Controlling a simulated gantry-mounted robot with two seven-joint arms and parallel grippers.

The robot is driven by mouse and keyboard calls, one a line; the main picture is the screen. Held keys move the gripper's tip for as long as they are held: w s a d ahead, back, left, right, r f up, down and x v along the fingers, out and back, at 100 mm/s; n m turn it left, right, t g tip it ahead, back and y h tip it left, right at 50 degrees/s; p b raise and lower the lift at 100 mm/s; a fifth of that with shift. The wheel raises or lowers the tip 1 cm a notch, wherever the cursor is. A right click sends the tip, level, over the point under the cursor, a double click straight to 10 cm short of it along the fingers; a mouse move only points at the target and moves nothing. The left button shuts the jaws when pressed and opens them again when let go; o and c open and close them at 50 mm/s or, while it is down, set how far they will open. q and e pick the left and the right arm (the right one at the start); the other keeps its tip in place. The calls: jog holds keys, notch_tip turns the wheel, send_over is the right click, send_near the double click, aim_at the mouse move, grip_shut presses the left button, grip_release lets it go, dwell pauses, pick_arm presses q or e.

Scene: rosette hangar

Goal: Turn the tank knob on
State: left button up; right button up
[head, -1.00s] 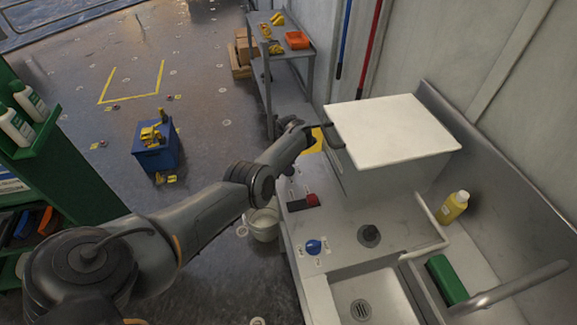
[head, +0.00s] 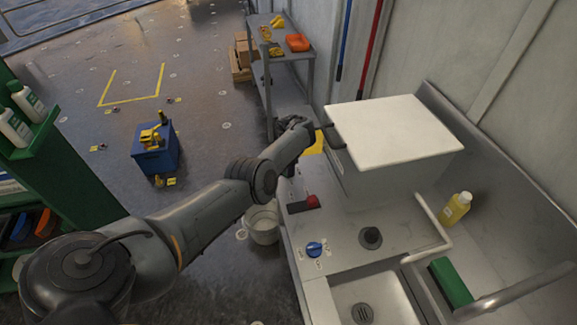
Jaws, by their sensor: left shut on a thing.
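A blue knob (head: 314,249) with small white labels around it sits on the front left of the metal counter. It looks like the tank knob. My left gripper (head: 323,134) is well beyond it, at the left edge of the box with the white lid (head: 392,128). It is shut on what looks like the dark handle (head: 337,141) at the lid's edge; the fingertips are small and hard to separate from it. The lid lies flat on the box. My right gripper is not in view.
A red-and-black switch (head: 306,203) lies between box and knob. The counter also has a drain (head: 370,238), a sink, a yellow bottle (head: 455,208) and a green block (head: 451,282). A white bucket (head: 263,226) and a blue bin (head: 155,158) stand on the floor.

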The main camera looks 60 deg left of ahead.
pick_arm(q)
jog(key=o, duration=1)
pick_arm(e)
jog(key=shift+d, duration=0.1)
pick_arm(q)
jog(key=shift+o, duration=0.2)
notch_tip(320, 180, up, 11)
jog(key=p, duration=0.3)
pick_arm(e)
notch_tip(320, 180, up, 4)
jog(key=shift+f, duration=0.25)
pick_arm(q)
jog(key=shift+s, duration=0.1)
